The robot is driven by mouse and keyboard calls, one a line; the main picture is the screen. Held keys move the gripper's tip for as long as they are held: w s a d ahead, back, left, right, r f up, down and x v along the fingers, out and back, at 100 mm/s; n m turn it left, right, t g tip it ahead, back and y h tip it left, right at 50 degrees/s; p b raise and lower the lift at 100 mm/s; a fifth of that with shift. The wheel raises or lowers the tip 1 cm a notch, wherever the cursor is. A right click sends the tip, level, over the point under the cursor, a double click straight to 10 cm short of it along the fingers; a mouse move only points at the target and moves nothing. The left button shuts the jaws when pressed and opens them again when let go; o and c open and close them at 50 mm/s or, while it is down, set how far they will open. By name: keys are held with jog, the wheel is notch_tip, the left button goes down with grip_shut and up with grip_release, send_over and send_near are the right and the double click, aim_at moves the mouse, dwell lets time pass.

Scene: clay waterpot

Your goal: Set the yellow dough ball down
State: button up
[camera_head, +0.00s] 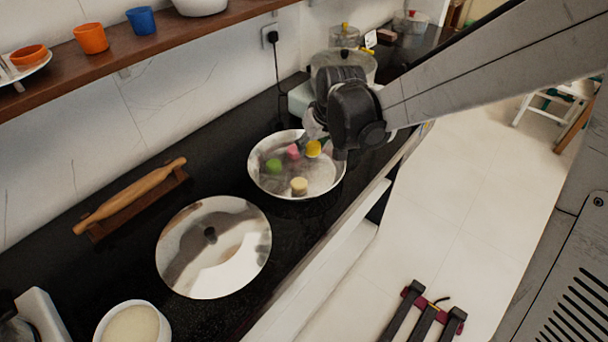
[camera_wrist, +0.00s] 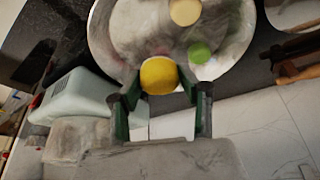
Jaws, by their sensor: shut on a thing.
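The yellow dough ball (camera_head: 313,148) shows at the tip of my gripper (camera_head: 318,140), over the right part of a round metal pan. In the wrist view the yellow ball (camera_wrist: 159,76) sits between the green fingers of my gripper (camera_wrist: 160,92), which is shut on it. The pan (camera_head: 258,184) stands on the black counter; its rim also shows in the wrist view (camera_wrist: 98,40). In it lie a green ball (camera_head: 274,166), a pink ball (camera_head: 293,151) and a cream ball (camera_head: 299,186). I cannot tell whether the yellow ball touches the pan floor.
A shiny lid (camera_head: 186,262) lies left of the pan. A rolling pin (camera_head: 130,196) rests on its stand near the wall. A white bowl (camera_head: 165,326) stands at the front left. A large pot (camera_head: 366,66) stands behind the gripper. A shelf (camera_head: 150,47) runs along the wall.

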jog(key=s+a+n, duration=0.2)
jog(key=a, duration=0.4)
jog(key=b, duration=0.2)
send_over(319, 167)
jog(key=shift+g+y, duration=0.3)
jog(key=f, duration=0.4)
jog(key=d+f, duration=0.1)
jog(key=f, duration=0.1)
jog(key=shift+s+f, duration=0.2)
jog(key=shift+s, duration=0.2)
jog(key=shift+f, duration=1.95)
jog(key=shift+f+b, duration=0.1)
jog(key=shift+b, duration=0.25)
jog(key=shift+f, duration=0.1)
jog(key=o, duration=0.7)
